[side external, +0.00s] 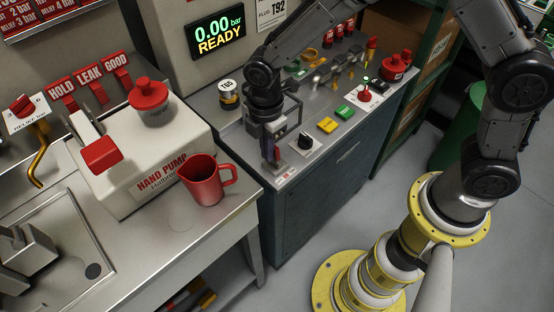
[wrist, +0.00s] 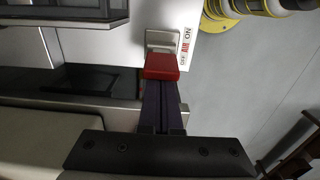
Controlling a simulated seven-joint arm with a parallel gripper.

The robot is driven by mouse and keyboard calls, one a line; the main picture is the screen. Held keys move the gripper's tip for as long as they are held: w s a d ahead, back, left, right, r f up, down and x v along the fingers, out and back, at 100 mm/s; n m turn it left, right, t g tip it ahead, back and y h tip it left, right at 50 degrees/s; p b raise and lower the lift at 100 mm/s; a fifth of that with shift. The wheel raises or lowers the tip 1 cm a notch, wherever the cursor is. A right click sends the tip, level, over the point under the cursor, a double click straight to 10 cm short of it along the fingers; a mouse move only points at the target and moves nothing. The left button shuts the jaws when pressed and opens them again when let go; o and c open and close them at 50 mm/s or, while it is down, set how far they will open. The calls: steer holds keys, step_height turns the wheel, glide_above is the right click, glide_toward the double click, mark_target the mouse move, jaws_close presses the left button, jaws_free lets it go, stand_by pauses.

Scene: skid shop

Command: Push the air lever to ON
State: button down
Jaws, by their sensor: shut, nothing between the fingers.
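The air lever has a red end (wrist: 161,66) on a pale metal mount (wrist: 163,38) in the wrist view. In the side view my gripper (side external: 270,160) points down at the bench's front left corner, mostly hiding the lever. The lever's exact position is unclear.
A round tin (side external: 228,92) stands behind left. A red jug (side external: 203,182) stands on the left counter. A display (side external: 217,36) reads 0.00 bar READY.

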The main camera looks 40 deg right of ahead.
steer(key=shift+d, duration=0.95)
steer(key=shift+a, duration=0.9)
step_height(320, 180, up, 8)
stand_by(0.4)
